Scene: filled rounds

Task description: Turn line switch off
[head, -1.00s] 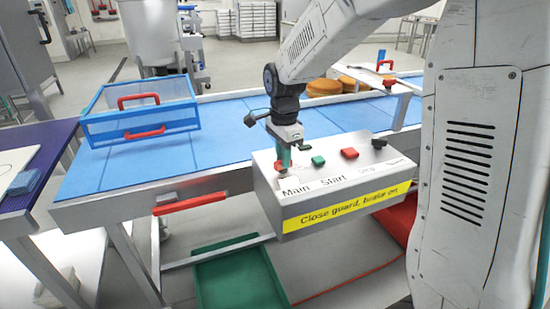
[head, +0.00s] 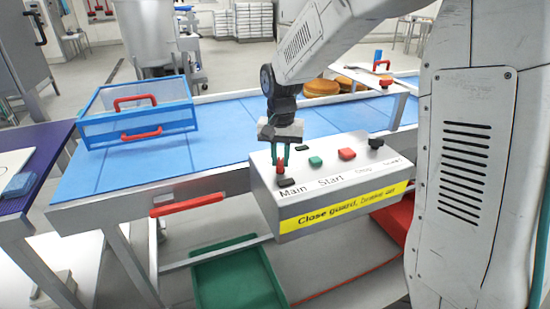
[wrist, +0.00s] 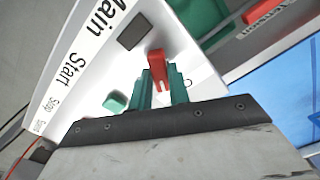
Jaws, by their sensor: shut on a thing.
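The grey control box (head: 345,185) stands at the near edge of the conveyor, with "Main", "Start" and other labels and a yellow strip reading about closing the guard. The red Main switch lever (head: 281,167) stands at the box's left end, above the "Main" label. My gripper (head: 280,154) comes down from above with its green fingers shut on this lever. In the wrist view the red lever (wrist: 156,60) shows between the two green fingers, its lower part partly hidden by them. A dark plate (wrist: 133,33) lies beside it.
A green button (head: 316,161), a red button (head: 347,154) and a dark knob (head: 376,143) sit right of the lever. A blue guard frame (head: 137,110) with red handles stands on the blue belt (head: 225,125). A green tray (head: 235,280) lies below.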

